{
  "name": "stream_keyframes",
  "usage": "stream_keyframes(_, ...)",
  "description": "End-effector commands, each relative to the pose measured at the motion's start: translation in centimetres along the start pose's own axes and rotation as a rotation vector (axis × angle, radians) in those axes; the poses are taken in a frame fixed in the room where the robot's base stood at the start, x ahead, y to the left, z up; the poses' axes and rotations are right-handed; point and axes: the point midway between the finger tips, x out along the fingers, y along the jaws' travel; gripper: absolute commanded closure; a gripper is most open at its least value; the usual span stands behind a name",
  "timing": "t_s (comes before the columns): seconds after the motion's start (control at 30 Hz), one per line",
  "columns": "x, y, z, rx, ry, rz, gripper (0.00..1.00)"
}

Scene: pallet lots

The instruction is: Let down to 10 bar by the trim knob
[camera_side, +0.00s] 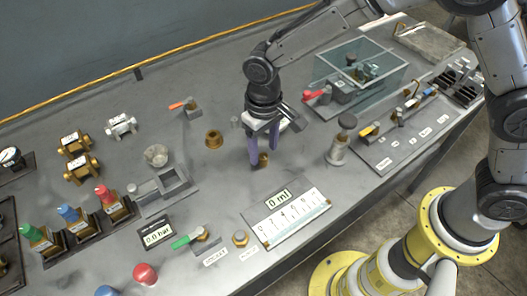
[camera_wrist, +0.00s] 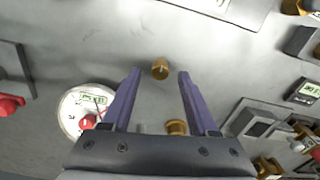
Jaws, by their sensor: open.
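My gripper (camera_side: 264,150) is open and points down over the bench. Its purple fingers also show in the wrist view (camera_wrist: 160,74). A small brass piece (camera_side: 263,160) sits at the fingertips; in the wrist view the brass piece (camera_wrist: 160,69) appears between them, with a gap on both sides. I cannot tell which part is the trim knob. A white round gauge (camera_wrist: 72,112) with a small display and a red part is partly behind the left finger in the wrist view. A separate display (camera_side: 158,236) reads 0.0 bar.
A scale plate (camera_side: 287,214) marked 0 ml lies in front of the gripper. A brass fitting (camera_side: 213,139) stands to the left and a grey-topped post (camera_side: 338,150) to the right. A glass box (camera_side: 362,75) stands behind at the right. Several coloured valves line the left.

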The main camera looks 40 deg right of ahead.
Motion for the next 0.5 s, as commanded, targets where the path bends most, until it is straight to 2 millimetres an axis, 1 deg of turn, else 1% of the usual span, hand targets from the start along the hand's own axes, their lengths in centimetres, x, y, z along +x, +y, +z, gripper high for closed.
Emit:
stream_keyframes(0.03, 0.7, 0.0, 0.0, 0.000, -0.002, 0.001, 0.40)
stream_keyframes(0.1, 1.4, 0.0, 0.0, 0.000, -0.002, 0.001, 0.40)
stream_keyframes(0.2, 2.0, 0.0, 0.0, 0.000, 0.000, 0.000, 0.40)
stream_keyframes(0.5, 2.3, 0.0, 0.0, 0.000, 0.001, -0.001, 0.40)
